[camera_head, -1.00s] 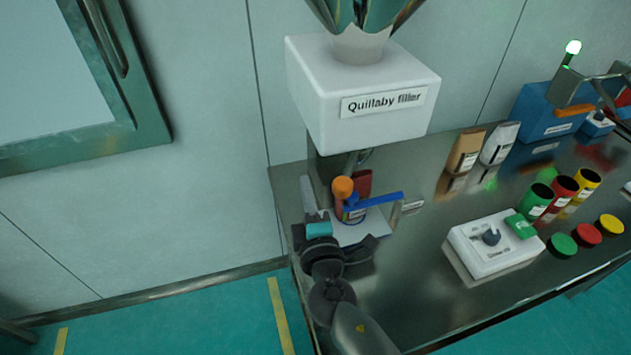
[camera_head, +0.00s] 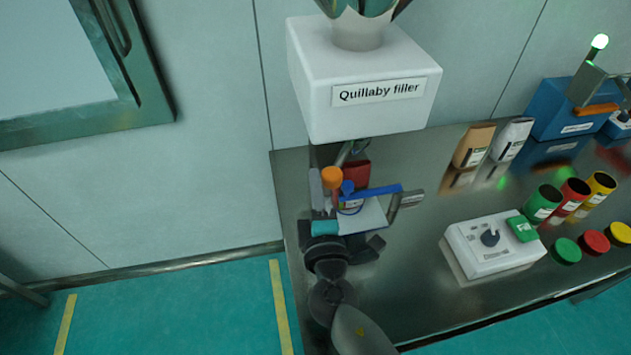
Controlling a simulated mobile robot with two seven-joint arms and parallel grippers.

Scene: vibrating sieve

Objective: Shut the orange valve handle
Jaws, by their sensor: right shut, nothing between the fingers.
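The orange valve handle (camera_head: 332,176) shows as a rounded orange end on a short stem below the white filler box (camera_head: 362,112). A blue handle (camera_head: 374,194) reaches right from just beside it. My right gripper (camera_head: 316,183) comes up from below, just left of the orange handle. Its grey fingers are shut with nothing between them, and a teal part (camera_head: 323,228) shows at their base. The fingers look very close to the orange handle; I cannot tell whether they touch it. My left gripper is not in view.
A red container (camera_head: 357,173) stands behind the handles. A white control box (camera_head: 493,247) with a dark knob sits to the right, near green, red and yellow cups and lids. Brown and white packets (camera_head: 473,146) stand behind. The metal table between is clear.

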